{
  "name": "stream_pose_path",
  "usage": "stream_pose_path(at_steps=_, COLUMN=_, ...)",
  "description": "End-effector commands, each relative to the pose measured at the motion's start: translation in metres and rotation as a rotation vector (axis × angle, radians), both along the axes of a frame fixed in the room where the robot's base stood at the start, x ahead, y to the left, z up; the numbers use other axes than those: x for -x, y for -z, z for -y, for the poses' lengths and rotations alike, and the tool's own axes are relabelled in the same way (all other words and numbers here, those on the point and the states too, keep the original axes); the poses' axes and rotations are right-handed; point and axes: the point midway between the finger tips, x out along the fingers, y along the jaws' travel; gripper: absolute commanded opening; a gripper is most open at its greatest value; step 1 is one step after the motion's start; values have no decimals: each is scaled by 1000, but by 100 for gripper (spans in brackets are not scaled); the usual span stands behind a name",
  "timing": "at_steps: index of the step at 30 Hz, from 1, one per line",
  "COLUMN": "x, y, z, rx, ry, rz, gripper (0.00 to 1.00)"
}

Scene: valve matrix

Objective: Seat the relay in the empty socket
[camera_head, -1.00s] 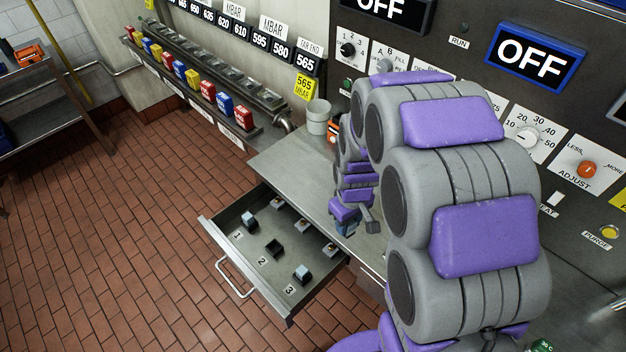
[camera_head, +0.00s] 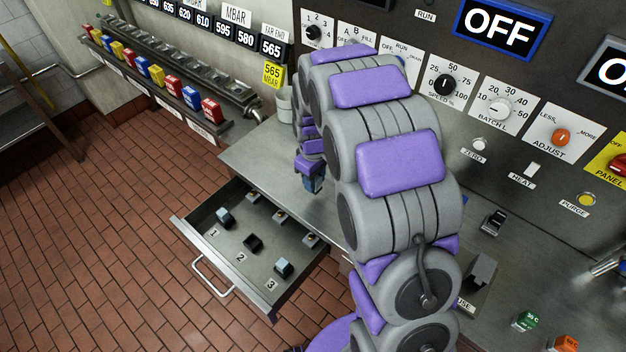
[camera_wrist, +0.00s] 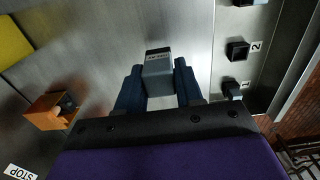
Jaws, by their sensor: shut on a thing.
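The relay (camera_wrist: 158,76), a grey block with a dark labelled top, is held between the two dark blue fingers of my gripper (camera_wrist: 158,88) in the wrist view. In the head view my gripper (camera_head: 313,183) is above the counter, right of and behind the open drawer (camera_head: 184,231); the relay cannot be made out there. The drawer's sockets are numbered 1 to 3. The empty socket (camera_head: 252,243), dark and hollow, is number 2; it also shows in the wrist view (camera_wrist: 237,50), right of the held relay. Sockets 1 and 3 hold relays (camera_head: 225,217) and (camera_head: 284,266).
Several small parts (camera_head: 281,216) sit along the drawer's inner side. The steel counter (camera_head: 252,150) is mostly bare near the drawer. A white cup (camera_head: 285,105) stands at the back. An orange object (camera_wrist: 50,112) lies left in the wrist view. The control panel rises behind.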

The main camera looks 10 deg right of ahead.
Motion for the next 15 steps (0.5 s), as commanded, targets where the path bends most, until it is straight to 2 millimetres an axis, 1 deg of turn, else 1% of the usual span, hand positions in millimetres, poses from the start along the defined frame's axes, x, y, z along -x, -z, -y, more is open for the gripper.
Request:
stream_pose_path(at_steps=1, x=-8, y=4, z=0, rx=1, ry=0, rz=-1, gripper=6)
stream_pose_path(at_steps=3, x=-17, y=3, z=1, rx=1, ry=1, rz=0, gripper=6)
stream_pose_path(at_steps=6, x=-26, y=3, z=3, rx=1, ry=1, rz=1, gripper=6)
stream_pose_path(at_steps=11, x=-30, y=5, z=5, rx=-1, ry=0, rz=-2, gripper=6)
stream_pose_path(at_steps=15, x=-29, y=21, z=7, rx=-2, ry=0, rz=-5, gripper=6)
